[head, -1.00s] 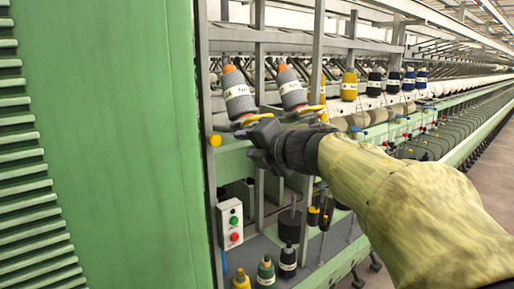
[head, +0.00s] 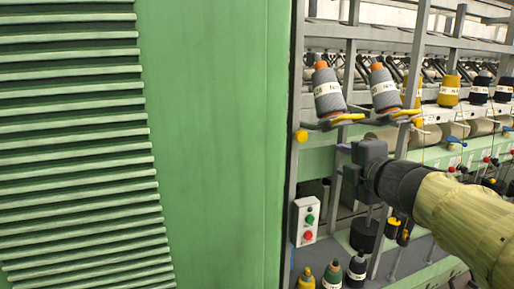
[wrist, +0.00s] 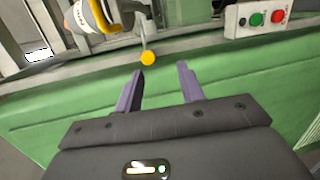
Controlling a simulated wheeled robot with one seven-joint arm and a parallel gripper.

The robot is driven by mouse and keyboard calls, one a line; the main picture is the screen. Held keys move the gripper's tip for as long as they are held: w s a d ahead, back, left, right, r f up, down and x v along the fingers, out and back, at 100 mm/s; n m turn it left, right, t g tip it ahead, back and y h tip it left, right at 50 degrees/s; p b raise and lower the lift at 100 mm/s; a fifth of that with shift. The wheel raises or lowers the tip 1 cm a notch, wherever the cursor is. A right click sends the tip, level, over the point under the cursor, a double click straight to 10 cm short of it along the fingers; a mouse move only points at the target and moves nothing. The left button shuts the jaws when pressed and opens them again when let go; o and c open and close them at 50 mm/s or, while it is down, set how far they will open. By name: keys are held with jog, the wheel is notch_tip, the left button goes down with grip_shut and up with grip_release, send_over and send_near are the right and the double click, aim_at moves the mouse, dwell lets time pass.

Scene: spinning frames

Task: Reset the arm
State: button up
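My gripper (wrist: 160,88) shows in the wrist view with its two purple-grey fingers apart and nothing between them. In the head view my gripper (head: 352,160) is in front of the spinning frame, below the two grey bobbins; its fingers are hard to make out there. My arm, in a yellowish sleeve, reaches in from the right edge. One grey bobbin (head: 328,92) with an orange top sits on its holder, and a second grey bobbin (head: 384,88) sits beside it. Both are apart from the gripper.
A green cabinet (head: 215,140) with louvres fills the left. A control box (head: 307,221) with green and red buttons hangs on the frame post, below a yellow knob (head: 301,136). Several cones stand at the bottom, including a green one (head: 332,275). Yellow and dark bobbins line the right.

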notch_tip(320, 180, down, 22)
jog(key=s+m+g+h, duration=0.35)
jog(key=m+g, duration=0.25)
jog(key=m, duration=0.8)
jog(key=s+a+f+m+g, duration=0.2)
jog(key=s+f+m+g, duration=0.1)
jog(key=s+f, duration=0.3)
jog(key=s+a+f+m+g, duration=0.3)
jog(key=s+f+m+g, duration=0.1)
jog(key=s+f, duration=0.2)
jog(key=shift+s+a+f, duration=0.25)
jog(key=shift+a+f, duration=0.05)
jog(key=shift+f, duration=0.3)
jog(key=shift+y, duration=0.25)
